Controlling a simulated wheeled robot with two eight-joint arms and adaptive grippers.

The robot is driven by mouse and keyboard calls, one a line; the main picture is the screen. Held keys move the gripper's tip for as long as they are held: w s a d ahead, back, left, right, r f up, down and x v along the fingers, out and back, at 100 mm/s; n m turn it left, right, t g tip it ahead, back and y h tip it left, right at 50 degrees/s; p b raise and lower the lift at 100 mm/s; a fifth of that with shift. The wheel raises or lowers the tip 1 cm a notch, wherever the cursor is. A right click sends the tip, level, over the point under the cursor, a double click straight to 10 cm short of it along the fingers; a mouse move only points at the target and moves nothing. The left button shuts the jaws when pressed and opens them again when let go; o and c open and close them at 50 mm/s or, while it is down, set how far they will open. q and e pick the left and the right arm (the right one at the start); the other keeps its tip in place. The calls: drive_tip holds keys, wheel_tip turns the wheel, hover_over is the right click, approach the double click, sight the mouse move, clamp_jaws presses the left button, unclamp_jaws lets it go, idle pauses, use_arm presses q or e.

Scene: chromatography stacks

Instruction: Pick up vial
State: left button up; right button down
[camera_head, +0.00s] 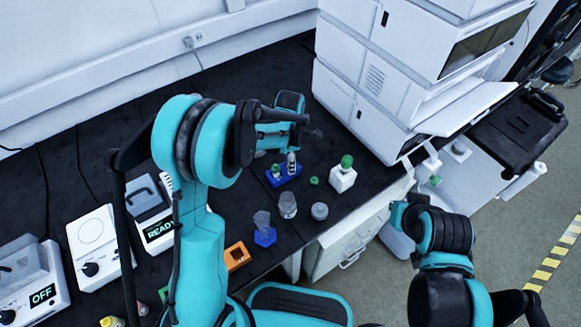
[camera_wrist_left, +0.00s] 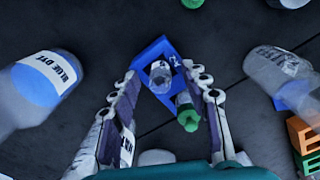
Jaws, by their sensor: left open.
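A small blue rack (camera_head: 297,178) stands on the dark bench in the head view; it also shows in the left wrist view (camera_wrist_left: 150,50). In the left wrist view it holds a clear vial (camera_wrist_left: 160,76) and a green-capped vial (camera_wrist_left: 187,112). The green-capped vial also shows in the head view (camera_head: 276,171). My left gripper (camera_wrist_left: 168,85) is open above the rack, its two fingers on either side of the vials, apart from them as far as I can tell. My right arm is low at the right of the head view, away from the rack; its finger opening is unclear.
A blue dye bottle (camera_wrist_left: 40,85) and another clear bottle (camera_wrist_left: 280,68) flank the rack in the wrist view. A white block with a green-capped item (camera_head: 343,178) stands right of the rack. A white instrument stack (camera_head: 375,85) rises behind. An orange block (camera_head: 237,256) lies nearer.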

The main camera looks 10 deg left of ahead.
use_arm(q)
drive_tip(key=shift+r, duration=0.1)
drive_tip(key=c, duration=0.9)
